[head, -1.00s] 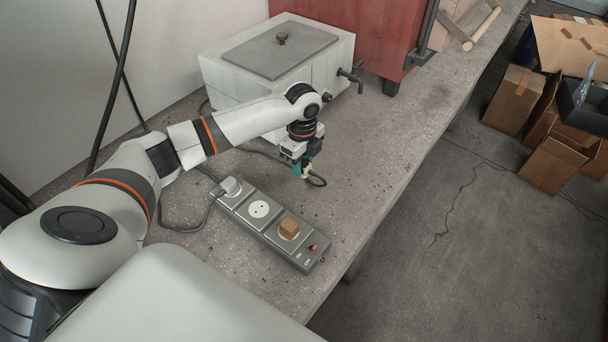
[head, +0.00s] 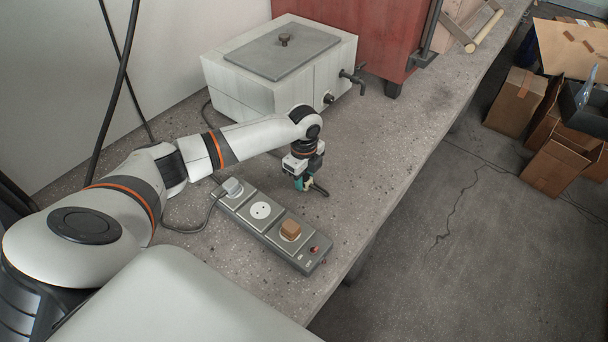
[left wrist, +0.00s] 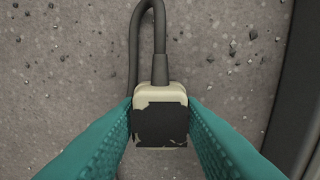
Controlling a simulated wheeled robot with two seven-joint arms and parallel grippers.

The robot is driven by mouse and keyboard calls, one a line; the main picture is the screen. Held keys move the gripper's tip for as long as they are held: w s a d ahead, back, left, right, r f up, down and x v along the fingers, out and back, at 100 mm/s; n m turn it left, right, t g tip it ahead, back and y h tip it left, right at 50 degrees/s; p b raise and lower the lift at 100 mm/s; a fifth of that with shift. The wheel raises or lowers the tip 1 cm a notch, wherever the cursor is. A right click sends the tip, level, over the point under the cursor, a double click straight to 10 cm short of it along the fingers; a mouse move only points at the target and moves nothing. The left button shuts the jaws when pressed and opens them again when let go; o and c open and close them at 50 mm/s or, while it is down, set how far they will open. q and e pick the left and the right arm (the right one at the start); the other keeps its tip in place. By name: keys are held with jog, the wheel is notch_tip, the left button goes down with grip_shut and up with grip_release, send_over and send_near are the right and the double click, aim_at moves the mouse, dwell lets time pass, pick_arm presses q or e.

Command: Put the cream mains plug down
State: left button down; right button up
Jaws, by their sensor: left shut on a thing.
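My left gripper (head: 303,185) is shut on the cream mains plug (left wrist: 160,91), low over the bench beyond the power strip (head: 246,226). In the left wrist view the teal fingers (left wrist: 160,118) press the plug from both sides. The plug has a cream rim and a worn black face, and its dark cable (left wrist: 159,60) runs up and bends back to the left. In the head view the gripper mostly hides the plug. I cannot tell whether it touches the bench. My right gripper is not in view.
The strip holds a grey-white plug (head: 232,186) and a brown one (head: 290,229), with an open socket (head: 260,211) between them. A pale box (head: 235,85) with a tap stands behind. The concrete bench (head: 385,165) is clear to the gripper's right.

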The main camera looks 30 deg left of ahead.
aim_at(304, 177)
pick_arm(q)
jog(key=c, duration=1)
grip_release()
jog(key=shift+s+f, duration=0.15)
notch_tip(304, 177, up, 13)
jog(key=shift+p, duration=0.3)
